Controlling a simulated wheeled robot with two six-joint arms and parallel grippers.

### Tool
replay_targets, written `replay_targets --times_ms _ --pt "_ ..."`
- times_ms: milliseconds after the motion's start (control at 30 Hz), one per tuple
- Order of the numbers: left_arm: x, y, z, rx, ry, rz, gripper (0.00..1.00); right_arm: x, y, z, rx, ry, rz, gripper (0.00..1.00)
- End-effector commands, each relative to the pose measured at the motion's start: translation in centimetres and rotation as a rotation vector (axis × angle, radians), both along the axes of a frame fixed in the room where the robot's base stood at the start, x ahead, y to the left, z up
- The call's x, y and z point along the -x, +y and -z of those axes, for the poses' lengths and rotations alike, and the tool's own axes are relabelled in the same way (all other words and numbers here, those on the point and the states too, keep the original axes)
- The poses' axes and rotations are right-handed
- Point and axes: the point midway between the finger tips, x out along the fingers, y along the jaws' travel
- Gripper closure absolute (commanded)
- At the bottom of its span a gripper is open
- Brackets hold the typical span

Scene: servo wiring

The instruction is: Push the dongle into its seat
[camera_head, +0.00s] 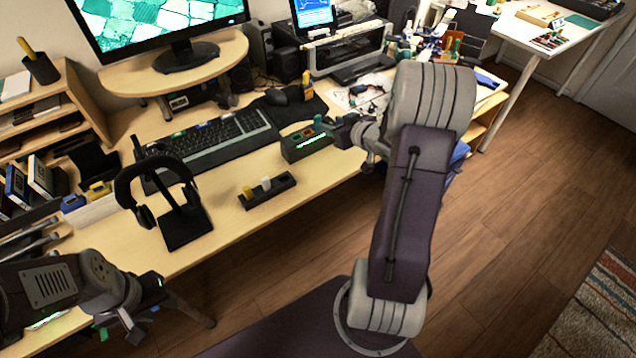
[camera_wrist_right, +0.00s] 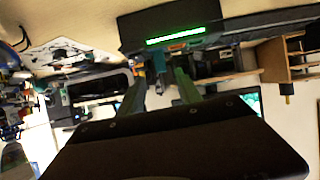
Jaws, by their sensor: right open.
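A dark box (camera_head: 307,141) with a lit green strip stands on the desk right of the keyboard. It also shows at the top of the right wrist view (camera_wrist_right: 175,32). A small teal piece (camera_wrist_right: 159,58), which looks like the dongle, stands at the box between my right fingers; I cannot tell how deep it sits. My right gripper (camera_head: 326,127) is at the box's right end. In the right wrist view its fingers (camera_wrist_right: 160,80) are apart and open. My left gripper (camera_head: 130,322) is at the lower left, away from the box; its finger gap is unclear.
A dark holder (camera_head: 280,193) with yellow and white pieces lies near the desk's front edge. A headphone stand (camera_head: 186,228) is left of it. The keyboard (camera_head: 215,145) and mouse mat (camera_head: 290,108) lie behind. Bare desk (camera_head: 235,225) shows around the holder.

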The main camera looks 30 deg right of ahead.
Motion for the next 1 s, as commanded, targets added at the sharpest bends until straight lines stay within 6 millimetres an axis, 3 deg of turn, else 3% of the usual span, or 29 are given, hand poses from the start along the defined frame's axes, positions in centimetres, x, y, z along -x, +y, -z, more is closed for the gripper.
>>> replay_targets --times_ms 67,133,300,400,467,567,800,867,1000 --pt "0.0 0.0 0.0 0.0 0.0 0.0 0.64 0.4 2.6 1.1 0.045 0.126 0.053 0.59" --pt "0.0 0.0 0.0 0.0 0.0 0.0 0.64 2.8 5.7 3.0 0.069 0.305 0.11 0.59" --pt "0.0 0.0 0.0 0.0 0.0 0.0 0.64 14.2 15.1 6.9 0.029 0.767 0.113 0.59" --pt "0.0 0.0 0.0 0.0 0.0 0.0 0.64 19.2 18.5 7.5 -0.007 0.93 0.074 0.59" --pt "0.0 0.0 0.0 0.0 0.0 0.0 0.64 20.9 19.7 7.6 -0.021 0.985 0.059 0.59" --pt "0.0 0.0 0.0 0.0 0.0 0.0 0.64 22.0 20.3 7.6 -0.031 1.019 0.049 0.59" --pt "0.0 0.0 -0.3 0.0 0.0 0.0 0.64 21.9 20.3 7.3 -0.032 1.019 0.052 0.59" --pt "0.0 0.0 -1.3 0.0 0.0 0.0 0.64 21.9 20.3 6.3 -0.032 1.019 0.053 0.59" --pt "0.0 0.0 -6.2 0.0 0.0 0.0 0.64 21.9 20.2 1.4 -0.032 1.018 0.053 0.59"
